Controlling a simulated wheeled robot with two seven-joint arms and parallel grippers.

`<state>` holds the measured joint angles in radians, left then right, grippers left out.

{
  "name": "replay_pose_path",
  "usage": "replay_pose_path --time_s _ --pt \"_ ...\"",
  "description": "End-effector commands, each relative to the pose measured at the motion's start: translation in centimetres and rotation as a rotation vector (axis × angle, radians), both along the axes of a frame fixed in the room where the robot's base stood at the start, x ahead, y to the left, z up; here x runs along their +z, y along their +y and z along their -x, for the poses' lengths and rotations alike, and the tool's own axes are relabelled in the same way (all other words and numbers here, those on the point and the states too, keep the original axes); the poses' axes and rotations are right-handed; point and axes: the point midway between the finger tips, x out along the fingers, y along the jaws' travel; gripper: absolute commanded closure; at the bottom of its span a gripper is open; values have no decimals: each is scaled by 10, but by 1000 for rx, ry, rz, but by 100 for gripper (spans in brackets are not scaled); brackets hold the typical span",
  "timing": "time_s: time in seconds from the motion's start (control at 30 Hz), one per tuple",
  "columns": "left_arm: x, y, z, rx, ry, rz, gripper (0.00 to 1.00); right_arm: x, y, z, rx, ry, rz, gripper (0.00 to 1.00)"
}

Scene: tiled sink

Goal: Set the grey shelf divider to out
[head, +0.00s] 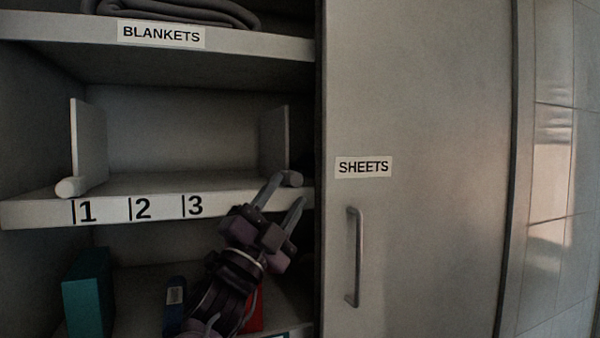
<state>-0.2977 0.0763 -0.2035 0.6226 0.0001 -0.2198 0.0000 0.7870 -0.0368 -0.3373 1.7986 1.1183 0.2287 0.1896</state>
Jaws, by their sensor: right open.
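Two upright greyish dividers stand on the middle shelf board (130,210). The left divider (88,140) has a rounded knob (72,187) at its front foot, just left of mark 1. The right divider (274,136) stands near the right end, with a similar knob (292,179) at the shelf's front edge. Their colours are too alike to tell which is the grey one. No mark reading "out" shows. My right gripper (287,192) is open and empty, its fingertips pointing up at the right knob; I cannot tell whether they touch it. My left gripper is out of view.
The SHEETS door (430,240) with its vertical handle (353,257) is close on the right. The BLANKETS shelf (70,30) is above. Below stand a teal box (88,292), a dark blue item (175,305) and a partly hidden red one (255,312). The middle shelf is clear between the dividers.

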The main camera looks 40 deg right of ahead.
Motion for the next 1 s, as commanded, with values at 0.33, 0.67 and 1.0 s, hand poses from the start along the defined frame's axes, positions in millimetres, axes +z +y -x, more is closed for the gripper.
replay_pose_path --time_s 0.33,0.67,1.0 --pt "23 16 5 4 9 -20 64 31 -32 -11 0 2 1 56" --pt "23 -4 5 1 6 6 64 30 -34 -12 2 3 1 59" --pt "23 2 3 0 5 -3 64 30 -34 -12 1 3 0 100"
